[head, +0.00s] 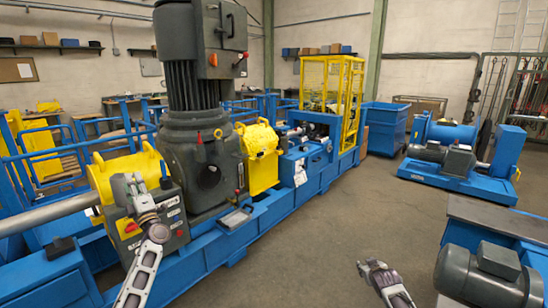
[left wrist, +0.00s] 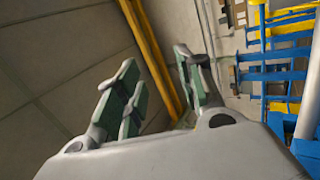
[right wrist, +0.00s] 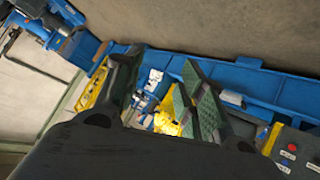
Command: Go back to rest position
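My left gripper (head: 128,183) is raised in front of the chain drive's yellow housing (head: 105,172) and partly overlaps it in the head view. In the left wrist view its green-padded fingers (left wrist: 160,85) stand apart with nothing between them. My right gripper (head: 372,266) is low over the open floor at the lower right of the head view. In the right wrist view its fingers (right wrist: 158,95) are apart and hold nothing; the machine shows beyond them. I cannot tell whether the left gripper touches the housing.
A big grey motor (head: 195,130) stands on the long blue machine base (head: 285,205). A dark control box (head: 165,215) with an orange button is close to my left gripper. A grey motor (head: 485,278) is right of my right gripper. The central floor (head: 350,205) is clear.

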